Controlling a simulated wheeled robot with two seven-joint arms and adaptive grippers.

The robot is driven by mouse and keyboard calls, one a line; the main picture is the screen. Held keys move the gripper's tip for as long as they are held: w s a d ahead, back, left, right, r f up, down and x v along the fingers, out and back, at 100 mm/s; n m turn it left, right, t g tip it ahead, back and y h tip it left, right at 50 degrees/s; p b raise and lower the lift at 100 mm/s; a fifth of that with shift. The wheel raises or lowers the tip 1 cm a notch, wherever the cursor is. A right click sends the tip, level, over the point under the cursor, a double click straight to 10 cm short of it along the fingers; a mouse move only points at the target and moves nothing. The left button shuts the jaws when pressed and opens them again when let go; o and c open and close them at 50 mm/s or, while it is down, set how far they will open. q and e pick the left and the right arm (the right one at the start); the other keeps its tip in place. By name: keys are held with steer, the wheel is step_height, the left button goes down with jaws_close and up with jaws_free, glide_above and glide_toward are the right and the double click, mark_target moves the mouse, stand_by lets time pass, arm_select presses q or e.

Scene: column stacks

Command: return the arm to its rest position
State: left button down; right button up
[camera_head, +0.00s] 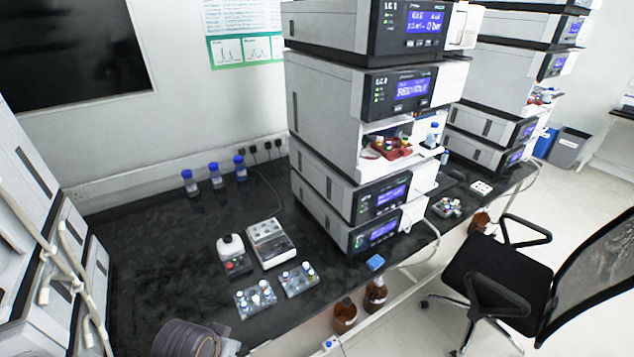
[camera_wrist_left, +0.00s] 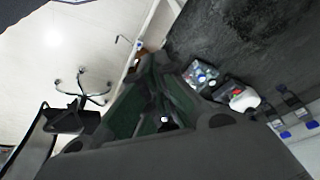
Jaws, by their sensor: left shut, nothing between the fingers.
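My left gripper (camera_wrist_left: 154,72) shows in the left wrist view as dark fingers with green inner faces, shut and empty. It is apart from the vial racks (camera_wrist_left: 200,77), which lie beyond it on the dark bench. In the head view only a grey rounded part that looks like my arm (camera_head: 184,340) shows at the bottom edge, and the left fingers are out of that view. My right gripper is in neither view.

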arm_select(q)
steer(key=s+a+f+g+b, duration=0.1)
steer(key=s+f, duration=0.1)
steer(key=f, duration=1.6)
steer(key=s+a+f+b, duration=0.1)
steer(key=s+f, duration=0.2)
steer(key=f, duration=1.5)
steer(key=s+a+f, duration=0.2)
steer(key=s+f, duration=0.7)
steer(key=s, duration=0.1)
steer(key=s+a+f+g+b, duration=0.1)
steer(key=s+a+f, duration=0.1)
steer(key=s+f, duration=0.8)
steer(key=shift+s+f+g+y, duration=0.2)
steer(key=shift+s+g+y, duration=0.1)
steer(key=shift+s, duration=0.35)
